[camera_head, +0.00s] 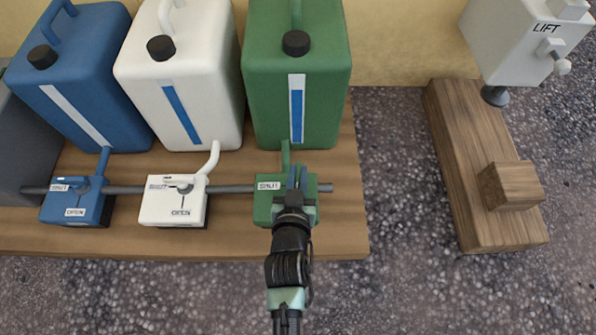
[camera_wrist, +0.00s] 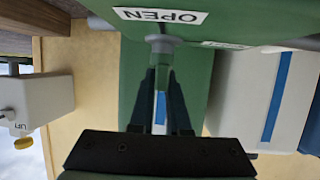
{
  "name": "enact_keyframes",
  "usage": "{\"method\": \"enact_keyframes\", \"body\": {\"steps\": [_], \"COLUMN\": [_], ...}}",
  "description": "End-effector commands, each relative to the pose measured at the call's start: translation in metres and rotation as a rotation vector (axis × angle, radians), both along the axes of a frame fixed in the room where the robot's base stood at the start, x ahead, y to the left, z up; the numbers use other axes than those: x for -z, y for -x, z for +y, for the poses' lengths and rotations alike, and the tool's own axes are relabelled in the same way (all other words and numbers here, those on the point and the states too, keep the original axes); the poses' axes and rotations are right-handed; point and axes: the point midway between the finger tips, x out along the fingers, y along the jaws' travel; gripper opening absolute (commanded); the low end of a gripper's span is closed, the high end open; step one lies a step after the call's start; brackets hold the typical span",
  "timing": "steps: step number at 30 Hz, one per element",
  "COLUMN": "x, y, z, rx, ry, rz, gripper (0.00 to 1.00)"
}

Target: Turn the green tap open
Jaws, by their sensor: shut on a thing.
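The green tap (camera_head: 264,212) is a green block on the grey pipe below the green canister (camera_head: 297,90), with a SHUT label on its upper left. My gripper (camera_head: 297,177) comes from below and covers the right part of the tap, hiding its lever in the head view. In the wrist view, the tap's underside-up block with its OPEN label (camera_wrist: 160,15) is at the top. My gripper (camera_wrist: 163,80) has its two dark fingers closed around the green lever (camera_wrist: 161,72) below a grey pivot. The lever's exact angle is hard to tell.
A white tap (camera_head: 173,206) and a blue tap (camera_head: 75,208) stand to the left, under white and blue canisters. A wooden base (camera_head: 465,150) with a block and a white LIFT box (camera_head: 520,45) stand at the right. Gravel between is clear.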

Motion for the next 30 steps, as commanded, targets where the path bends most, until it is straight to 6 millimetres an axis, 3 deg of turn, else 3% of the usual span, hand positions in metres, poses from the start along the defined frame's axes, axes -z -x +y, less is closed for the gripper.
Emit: {"method": "enact_keyframes", "body": {"steps": [8, 28, 29, 30], "x": [-0.0008, 0.002, 0.0019, 0.0018], "y": [0.0013, 0.002, 0.0021, 0.0021], "z": [0.0085, 0.0034, 0.0034, 0.0032], "rx": [-0.092, -0.122, -0.122, -0.122], "ry": [0.001, -0.001, -0.001, -0.001], "rz": [0.018, 0.005, 0.005, 0.005], "gripper": [0.0, 0.0, 0.2, 0.28]}}
